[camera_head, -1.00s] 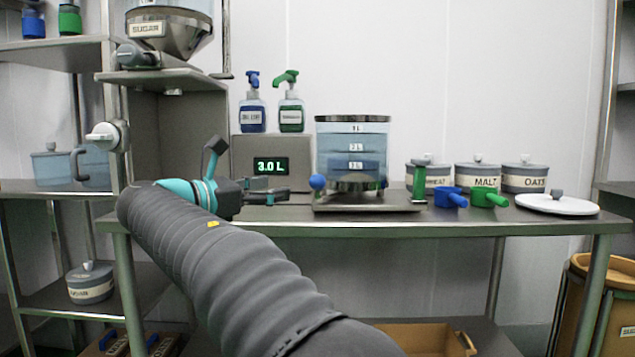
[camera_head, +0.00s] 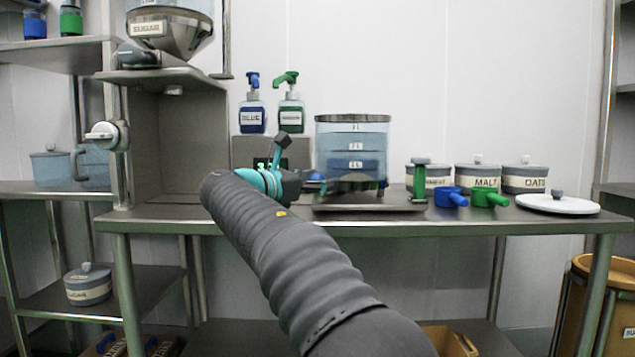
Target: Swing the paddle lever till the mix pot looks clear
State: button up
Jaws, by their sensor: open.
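The mix pot (camera_head: 352,135) is a clear, marked vessel with a dark rim on a low metal tray (camera_head: 370,206) on the bench. The paddle lever's blue knob (camera_head: 316,177) is at the pot's lower left, partly covered by my gripper. My gripper (camera_head: 316,185) is open at the knob, beside the pot's left base. I cannot tell whether the fingers touch the knob or are around it. The paddle itself is not clearly visible.
A green-handled tool (camera_head: 419,180) stands at the pot's right. Blue (camera_head: 252,115) and green (camera_head: 291,115) pump bottles stand behind. A steel hopper frame (camera_head: 165,75) is at left.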

grip_shut()
jog(key=shift+d, duration=0.1)
